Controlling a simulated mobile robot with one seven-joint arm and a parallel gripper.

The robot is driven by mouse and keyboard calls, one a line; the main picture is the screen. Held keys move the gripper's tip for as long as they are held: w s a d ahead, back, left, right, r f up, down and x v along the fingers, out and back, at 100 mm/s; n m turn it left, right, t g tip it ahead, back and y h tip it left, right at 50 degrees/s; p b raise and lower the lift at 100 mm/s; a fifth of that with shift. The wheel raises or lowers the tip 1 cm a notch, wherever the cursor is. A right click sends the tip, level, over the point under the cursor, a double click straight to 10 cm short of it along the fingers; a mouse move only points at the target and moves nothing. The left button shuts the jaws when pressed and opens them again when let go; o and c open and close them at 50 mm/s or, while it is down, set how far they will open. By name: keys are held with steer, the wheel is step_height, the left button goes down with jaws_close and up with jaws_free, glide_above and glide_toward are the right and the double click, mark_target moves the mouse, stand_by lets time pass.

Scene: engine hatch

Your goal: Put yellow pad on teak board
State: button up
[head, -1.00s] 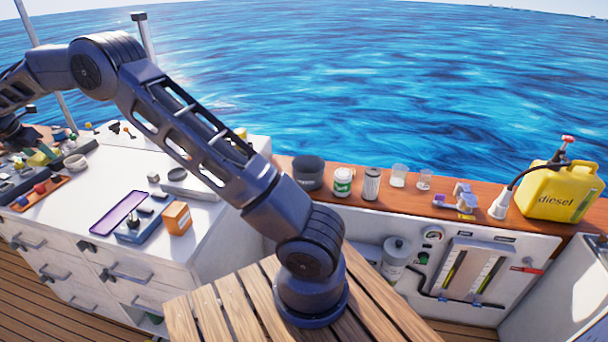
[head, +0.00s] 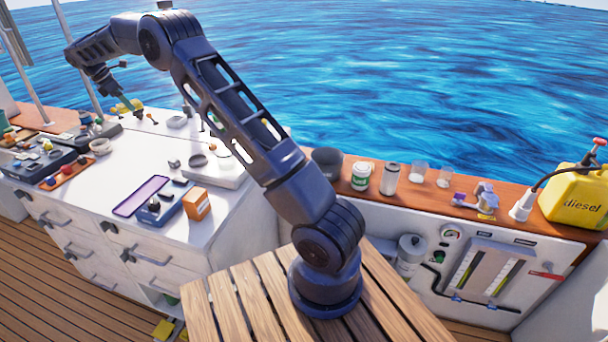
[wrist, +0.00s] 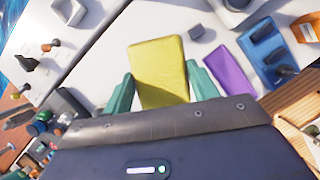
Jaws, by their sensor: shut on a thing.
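The yellow pad (wrist: 160,72) is a flat rectangular block. It sits between the two teal fingers of my gripper (wrist: 158,68), which are shut on it. In the head view the small yellow pad (head: 127,105) shows at my gripper (head: 122,98), above the far part of the white counter. A brown wooden surface (head: 42,116) lies at the far left behind the counter; I cannot tell whether it is the teak board.
The white counter (head: 128,172) holds a purple-edged tray (head: 141,196), a blue tray, an orange box (head: 197,204) and dark trays of small parts at left. Bare white counter lies between them. Jars and glasses stand on the wooden rail (head: 400,193) at right.

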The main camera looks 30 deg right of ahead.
steer(key=w+d+m+g, duration=0.2)
steer(key=d+m, duration=0.3)
steer(key=d, duration=0.9)
steer(key=w+d+m+g, duration=0.25)
steer(key=d+m, duration=0.35)
steer(key=d, duration=0.9)
steer(key=s+d+m+g+y, duration=0.1)
steer(key=s+d+m+y, duration=0.35)
steer(key=d, duration=1.05)
steer(key=s+d+m+y, duration=0.1)
steer(key=s+d+m, duration=0.1)
steer(key=d+m, duration=0.95)
steer(key=s+d+m+t+y, duration=0.2)
steer(key=s+d+m, duration=0.45)
steer(key=d, duration=0.75)
steer(key=s+d+m+t+y, duration=0.1)
steer(key=s+d+m, duration=0.2)
steer(key=s+d, duration=0.85)
steer(key=s+d+m+t+h, duration=0.1)
steer(key=s+d+m+t, duration=0.4)
steer(key=s+d+m, duration=1.05)
steer(key=s+d+f+n, duration=0.1)
steer(key=f, duration=1.1)
steer(key=s+f+n, duration=0.1)
steer(key=f, duration=1.1)
steer(key=s+d+f+n, duration=0.1)
steer(key=f, duration=1.2)
steer(key=shift+s+d, duration=0.35)
steer(key=shift+f, duration=0.1)
